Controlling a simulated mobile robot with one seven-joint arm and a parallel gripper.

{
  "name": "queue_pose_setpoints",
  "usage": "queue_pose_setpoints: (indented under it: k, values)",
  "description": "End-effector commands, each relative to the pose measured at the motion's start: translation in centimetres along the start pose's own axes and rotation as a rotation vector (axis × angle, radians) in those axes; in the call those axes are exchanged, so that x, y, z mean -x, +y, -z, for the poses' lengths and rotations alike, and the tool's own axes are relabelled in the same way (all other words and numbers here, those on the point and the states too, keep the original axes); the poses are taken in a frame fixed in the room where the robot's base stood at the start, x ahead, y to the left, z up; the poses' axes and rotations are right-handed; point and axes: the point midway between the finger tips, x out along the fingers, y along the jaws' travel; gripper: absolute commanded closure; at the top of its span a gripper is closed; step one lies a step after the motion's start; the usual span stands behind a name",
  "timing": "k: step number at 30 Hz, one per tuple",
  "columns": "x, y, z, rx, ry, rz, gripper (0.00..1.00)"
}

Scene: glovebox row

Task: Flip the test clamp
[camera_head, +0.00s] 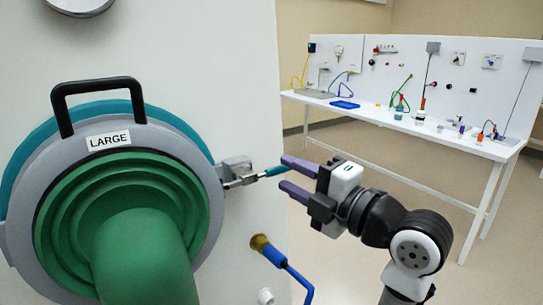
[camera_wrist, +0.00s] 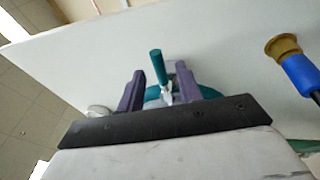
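The test clamp (camera_head: 236,168) is a small metal toggle clamp at the right rim of the large round port. Its lever points right and ends in a teal handle (camera_head: 273,172). My gripper (camera_head: 284,173) has two purple fingers and is open, pointing left at the handle's tip. In the wrist view the teal handle (camera_wrist: 157,64) shows in the gap between the open fingers of my gripper (camera_wrist: 160,68), with space on both sides. I see no finger touching it. The clamp's base is partly hidden in the wrist view.
The port ring (camera_head: 20,222) has a black handle (camera_head: 97,84), a "LARGE" label (camera_head: 109,140) and a green glove (camera_head: 145,258). A brass fitting (camera_head: 262,243) with a blue hose (camera_head: 298,277) sticks out below the clamp. A white bench (camera_head: 455,140) with lab items stands at the back right.

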Motion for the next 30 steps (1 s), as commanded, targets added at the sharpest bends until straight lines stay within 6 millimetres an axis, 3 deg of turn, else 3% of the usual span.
queue_pose_setpoints:
  k: [3,9,20,29,30]
  values:
    - [-2.3,0.3,0.1,-0.003,0.003,0.001,0.65]
    - [-4.6,0.1,0.0,-0.002,0.000,0.000,0.65]
    - [-5.3,0.0,0.0,0.000,-0.001,0.000,0.65]
    - [-5.2,0.0,0.0,0.000,-0.001,0.000,1.00]
    - [-5.2,0.0,0.0,0.000,-0.001,0.000,1.00]
